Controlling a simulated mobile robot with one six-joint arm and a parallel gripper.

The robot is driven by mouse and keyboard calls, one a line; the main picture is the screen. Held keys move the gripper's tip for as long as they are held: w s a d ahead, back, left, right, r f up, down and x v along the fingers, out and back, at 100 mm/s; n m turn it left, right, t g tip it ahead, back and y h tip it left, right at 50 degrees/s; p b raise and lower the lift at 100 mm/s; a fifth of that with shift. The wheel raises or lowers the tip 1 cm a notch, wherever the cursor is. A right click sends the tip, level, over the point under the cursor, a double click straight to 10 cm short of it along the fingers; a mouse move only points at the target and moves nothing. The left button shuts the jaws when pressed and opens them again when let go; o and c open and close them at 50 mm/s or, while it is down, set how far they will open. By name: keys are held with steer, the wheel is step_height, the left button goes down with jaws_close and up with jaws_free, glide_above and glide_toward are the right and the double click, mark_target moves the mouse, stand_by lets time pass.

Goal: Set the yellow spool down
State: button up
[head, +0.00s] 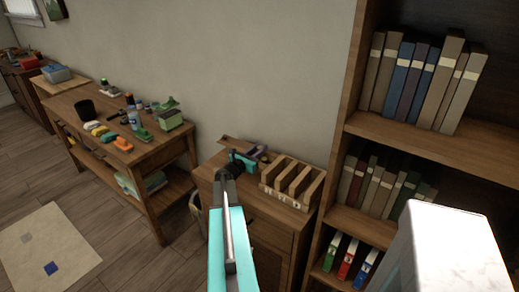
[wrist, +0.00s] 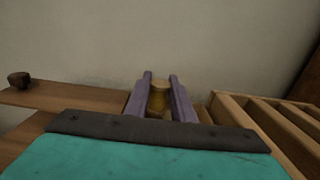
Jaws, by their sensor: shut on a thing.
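The yellow spool (wrist: 159,100) shows in the wrist view as a dull yellow-brown piece between the two purple fingers of my gripper (wrist: 162,88). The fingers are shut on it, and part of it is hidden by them. In the head view my gripper (head: 260,155) is over the back of a small wooden cabinet (head: 257,212), just left of a slotted wooden rack. The spool cannot be made out there. I cannot tell whether the spool touches the surface beneath it.
The slotted rack (head: 291,184) stands close to the right of my gripper; it also shows in the wrist view (wrist: 262,118). A wooden board (wrist: 70,98) with a dark knob (wrist: 18,79) lies left. A tall bookcase (head: 345,130) stands right. A cluttered workbench (head: 150,152) stands left.

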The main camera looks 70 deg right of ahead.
steer(key=shift+f+b, duration=0.55)
steer(key=o, duration=1)
steer(key=shift+r, duration=0.1)
steer(key=shift+r, duration=0.15)
steer(key=shift+r+p, duration=0.45)
steer(key=shift+p, duration=0.25)
steer(key=b+v, duration=0.1)
steer(key=v, duration=0.4)
steer(key=b+v, duration=0.2)
steer(key=v, duration=0.3)
steer(key=shift+a+f, duration=0.2)
steer(key=shift+a, duration=0.05)
steer(key=shift+v, duration=0.8)
